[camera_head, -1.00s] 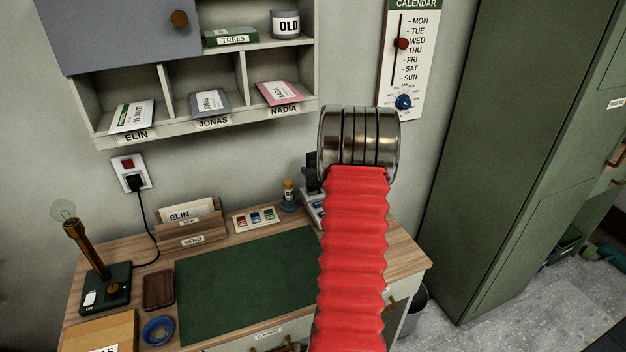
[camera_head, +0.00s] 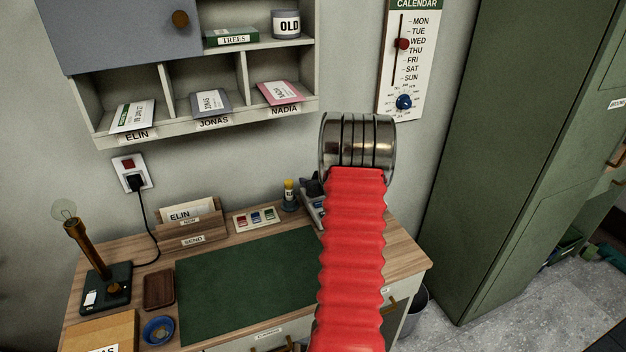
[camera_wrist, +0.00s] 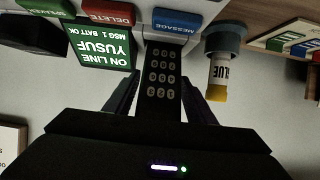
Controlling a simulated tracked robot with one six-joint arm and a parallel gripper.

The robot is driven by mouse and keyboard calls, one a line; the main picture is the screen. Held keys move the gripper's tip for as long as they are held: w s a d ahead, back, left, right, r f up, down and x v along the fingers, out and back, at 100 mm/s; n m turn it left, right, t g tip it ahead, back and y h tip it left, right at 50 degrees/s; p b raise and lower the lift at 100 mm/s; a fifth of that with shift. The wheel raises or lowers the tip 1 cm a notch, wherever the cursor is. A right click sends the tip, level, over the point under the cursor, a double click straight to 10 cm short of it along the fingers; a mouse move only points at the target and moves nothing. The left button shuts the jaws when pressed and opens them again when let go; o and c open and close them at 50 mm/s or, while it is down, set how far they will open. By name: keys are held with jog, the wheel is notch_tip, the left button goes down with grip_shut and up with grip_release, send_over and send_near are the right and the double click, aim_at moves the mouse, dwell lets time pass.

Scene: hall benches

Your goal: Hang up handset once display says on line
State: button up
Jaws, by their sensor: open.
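The phone's display (camera_wrist: 100,48) is lit green in the wrist view and reads ON LINE, YUSUF, MSG 1, BATT OK, upside down. A dark bar with number keys (camera_wrist: 160,75), which looks like the handset, lies against the light phone body between my fingers. My gripper (camera_wrist: 160,98) is open, one finger on each side of the bar; I cannot tell whether they touch it. In the head view the phone (camera_head: 314,208) stands at the desk's back right, mostly hidden behind my red arm.
SPEAKER, DELETE (camera_wrist: 107,12) and MESSAGE (camera_wrist: 177,20) buttons adjoin the display. A glue bottle (camera_head: 289,195) stands close beside the phone. The green desk mat (camera_head: 245,285) is clear; a lamp (camera_head: 100,265) stands left. Shelves (camera_head: 200,128) hang above.

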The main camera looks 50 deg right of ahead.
jog(key=shift+d+r, duration=0.2)
jog(key=shift+r, duration=0.15)
jog(key=shift+s+a+r, duration=0.15)
jog(key=shift+s+r, duration=0.1)
jog(key=shift+s, duration=0.1)
jog(key=v, duration=1.1)
jog(key=shift+a, duration=0.15)
jog(key=shift+f, duration=0.1)
jog(key=shift+c, duration=0.7)
